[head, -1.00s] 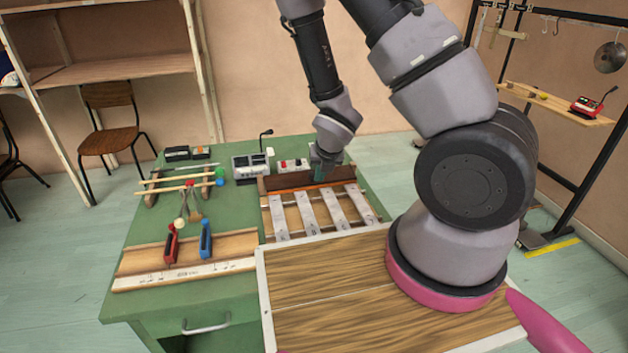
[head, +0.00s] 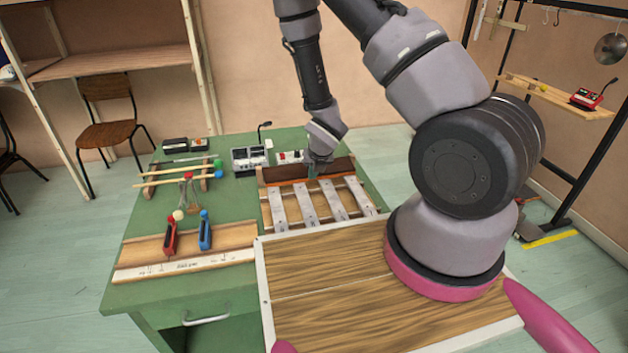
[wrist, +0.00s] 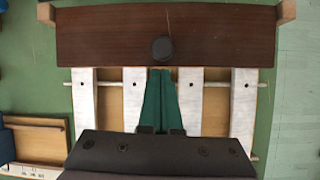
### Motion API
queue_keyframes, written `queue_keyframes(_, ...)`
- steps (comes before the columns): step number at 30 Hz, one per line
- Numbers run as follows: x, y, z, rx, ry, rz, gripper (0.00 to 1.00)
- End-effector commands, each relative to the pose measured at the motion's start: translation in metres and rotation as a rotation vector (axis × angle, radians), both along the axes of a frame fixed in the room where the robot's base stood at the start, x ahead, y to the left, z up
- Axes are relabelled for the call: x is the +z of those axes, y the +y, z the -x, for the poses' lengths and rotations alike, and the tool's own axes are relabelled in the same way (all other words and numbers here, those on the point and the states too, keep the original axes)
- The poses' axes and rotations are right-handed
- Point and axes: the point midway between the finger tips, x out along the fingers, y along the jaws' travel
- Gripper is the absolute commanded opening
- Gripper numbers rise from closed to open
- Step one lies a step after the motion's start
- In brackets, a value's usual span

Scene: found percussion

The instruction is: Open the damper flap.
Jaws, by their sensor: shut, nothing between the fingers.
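The damper flap (wrist: 100,38) is a dark reddish-brown board with a round dark knob (wrist: 163,48) near its middle. It lies across the far ends of several pale metal bars (wrist: 243,105), and those ends are hidden under it. In the head view the flap (head: 285,173) sits at the back of the bar frame. My gripper (wrist: 161,73) has its green fingers shut and empty. In the wrist view its tips are at the flap's near edge, just short of the knob. I cannot tell whether they touch the flap.
The bar frame stands on a green table (head: 150,215). To its left are a wooden board with red (head: 170,237) and blue (head: 205,232) clamp-like pieces, and a rack of mallets (head: 180,172). Grey and red-white boxes (head: 249,158) stand close behind the flap.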

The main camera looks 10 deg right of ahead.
Motion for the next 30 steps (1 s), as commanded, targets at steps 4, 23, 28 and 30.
queue_keyframes(4, 0.005, 0.0, -0.005, 0.0, 0.0, -0.001, 0.0)
queue_keyframes(23, 0.011, -0.001, -0.008, -0.001, 0.045, 0.0, 0.0)
queue_keyframes(28, 0.013, -0.001, -0.008, 0.0, 0.066, 0.0, 0.0)
queue_keyframes(30, 0.013, -0.001, -0.009, -0.001, 0.077, 0.0, 0.0)
